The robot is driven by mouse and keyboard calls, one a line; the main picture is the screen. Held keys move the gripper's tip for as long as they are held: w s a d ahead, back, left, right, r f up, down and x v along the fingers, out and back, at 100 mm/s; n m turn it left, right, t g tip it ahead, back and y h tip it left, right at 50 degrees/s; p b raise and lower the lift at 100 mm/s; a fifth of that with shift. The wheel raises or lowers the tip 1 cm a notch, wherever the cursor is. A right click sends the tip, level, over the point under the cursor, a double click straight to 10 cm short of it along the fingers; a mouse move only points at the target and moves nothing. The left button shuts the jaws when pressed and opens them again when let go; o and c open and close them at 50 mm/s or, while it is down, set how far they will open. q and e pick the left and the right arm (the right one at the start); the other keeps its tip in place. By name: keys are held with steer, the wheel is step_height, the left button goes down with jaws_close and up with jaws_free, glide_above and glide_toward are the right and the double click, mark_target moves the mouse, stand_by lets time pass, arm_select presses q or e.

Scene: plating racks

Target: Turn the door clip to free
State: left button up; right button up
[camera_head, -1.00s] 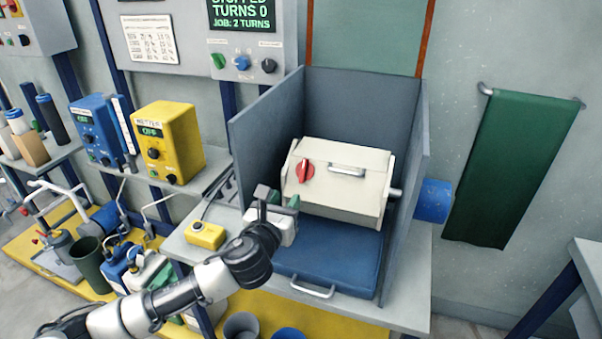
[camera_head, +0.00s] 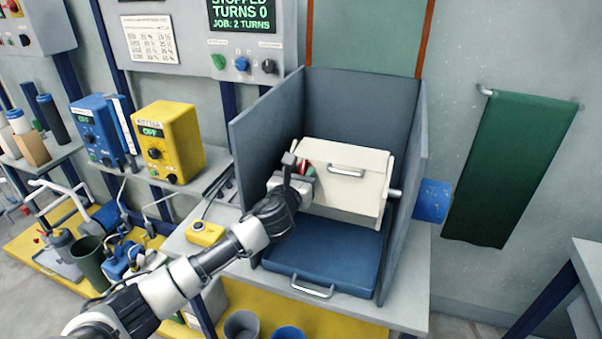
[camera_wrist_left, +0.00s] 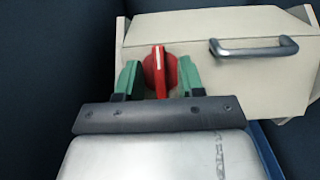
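The door clip is a red knob (camera_wrist_left: 160,70) with a white line on its handle, on the cream door of a barrel unit (camera_head: 345,185). In the left wrist view the line points up, nearly upright. My left gripper (camera_wrist_left: 158,78) is at the clip, with its green-padded fingers apart on either side of the red handle. Gaps show between the fingers and the handle. In the head view the left gripper (camera_head: 298,168) partly covers the clip (camera_head: 307,169). My right gripper is not in view.
The door has a grey handle (camera_head: 346,171) to the right of the clip. Grey-blue panels (camera_head: 268,140) wall the unit at the back and sides. A blue tray (camera_head: 325,256) lies in front. A yellow box (camera_head: 205,234) sits left on the bench.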

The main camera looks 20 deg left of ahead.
arm_select(q)
jaws_close()
